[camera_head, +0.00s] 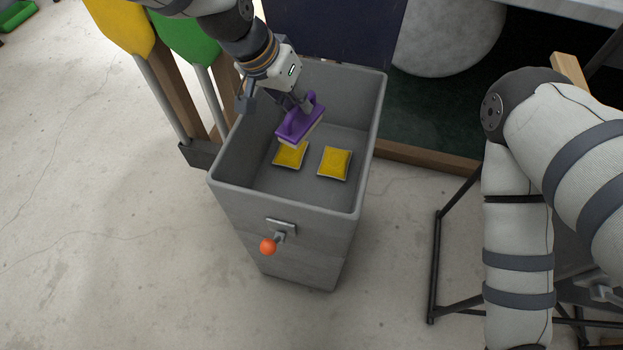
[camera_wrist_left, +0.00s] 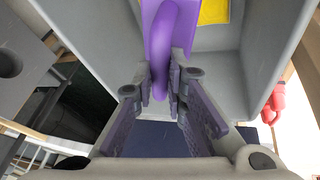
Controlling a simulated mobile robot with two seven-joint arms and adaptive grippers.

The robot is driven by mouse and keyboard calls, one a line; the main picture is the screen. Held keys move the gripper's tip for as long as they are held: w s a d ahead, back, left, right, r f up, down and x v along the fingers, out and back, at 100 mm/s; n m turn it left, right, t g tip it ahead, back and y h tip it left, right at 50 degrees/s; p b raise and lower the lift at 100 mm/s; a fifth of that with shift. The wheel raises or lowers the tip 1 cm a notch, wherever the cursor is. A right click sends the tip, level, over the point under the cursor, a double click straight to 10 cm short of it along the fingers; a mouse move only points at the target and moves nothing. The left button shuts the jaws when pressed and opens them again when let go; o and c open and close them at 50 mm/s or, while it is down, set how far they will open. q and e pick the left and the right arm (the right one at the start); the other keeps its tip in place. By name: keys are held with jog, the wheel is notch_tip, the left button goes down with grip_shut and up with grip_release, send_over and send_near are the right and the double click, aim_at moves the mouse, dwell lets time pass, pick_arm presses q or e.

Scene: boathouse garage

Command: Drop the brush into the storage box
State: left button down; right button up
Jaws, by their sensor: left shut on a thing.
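The purple brush (camera_head: 299,124) hangs inside the open top of the grey storage box (camera_head: 288,199), above the box floor. My left gripper (camera_head: 303,104) reaches down into the box and is shut on the brush's handle. In the left wrist view the handle of the brush (camera_wrist_left: 160,50) sits between the two fingers of my left gripper (camera_wrist_left: 162,88). The box wall shows around it there. My right arm is at the right of the head view, but its gripper is not in view.
Two yellow sponge-like pads, one left (camera_head: 290,154) and one right (camera_head: 335,162), lie on the box floor. An orange knob (camera_head: 268,247) sticks out from the box front. Yellow and green paddles (camera_head: 190,42) stand left of the box.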

pick_arm(q)
jog(key=shift+r, duration=0.15)
jog(key=c, duration=1.5)
grip_release()
jog(key=shift+c, duration=0.2)
jog(key=v, duration=1.2)
